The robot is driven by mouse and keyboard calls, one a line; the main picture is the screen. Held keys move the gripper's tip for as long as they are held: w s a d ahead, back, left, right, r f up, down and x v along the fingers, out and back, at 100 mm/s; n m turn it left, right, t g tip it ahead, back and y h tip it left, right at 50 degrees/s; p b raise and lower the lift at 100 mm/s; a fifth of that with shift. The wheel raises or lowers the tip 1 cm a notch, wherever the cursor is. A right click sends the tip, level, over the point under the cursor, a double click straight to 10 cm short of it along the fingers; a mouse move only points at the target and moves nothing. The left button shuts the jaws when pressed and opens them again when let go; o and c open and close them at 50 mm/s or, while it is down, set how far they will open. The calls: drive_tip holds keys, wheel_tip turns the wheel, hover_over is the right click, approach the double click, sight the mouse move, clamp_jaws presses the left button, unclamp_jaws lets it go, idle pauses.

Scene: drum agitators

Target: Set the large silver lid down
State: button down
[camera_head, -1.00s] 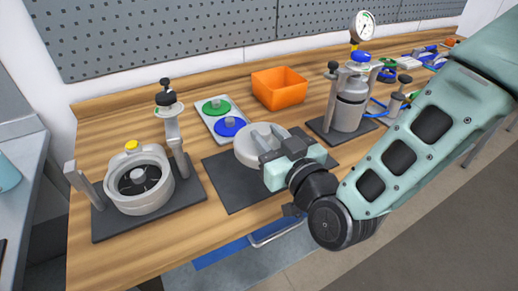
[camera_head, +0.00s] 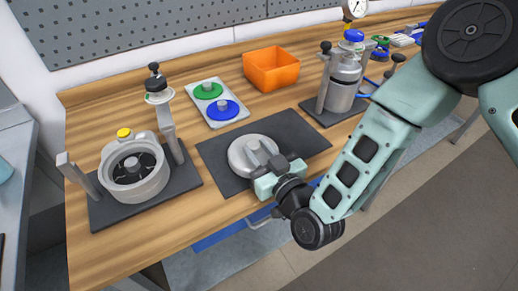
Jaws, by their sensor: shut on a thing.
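The large silver lid (camera_head: 242,156) is a round grey disc with a raised knob in the middle. It is over the dark mat (camera_head: 300,131), left of the mat's middle. I cannot tell if it touches the mat. My gripper (camera_head: 262,160) comes in from the lower right and is shut on the lid's knob. The fingers and wrist hide the lid's lower right side.
An open silver drum (camera_head: 148,186) with an agitator inside stands on a dark base at left. A tray (camera_head: 243,113) with a green lid (camera_head: 208,90) and a blue lid (camera_head: 222,110) lies behind the mat. An orange bin (camera_head: 272,70) and a closed silver vessel (camera_head: 341,92) stand farther back.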

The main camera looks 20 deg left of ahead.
drive_tip(key=shift+f, duration=0.1)
drive_tip(key=c, duration=1.1)
unclamp_jaws()
drive_tip(key=shift+f, duration=0.1)
drive_tip(key=shift+o, duration=0.2)
drive_tip(key=shift+r, duration=0.2)
drive_tip(key=b+v, duration=0.3)
drive_tip(key=v, duration=0.9)
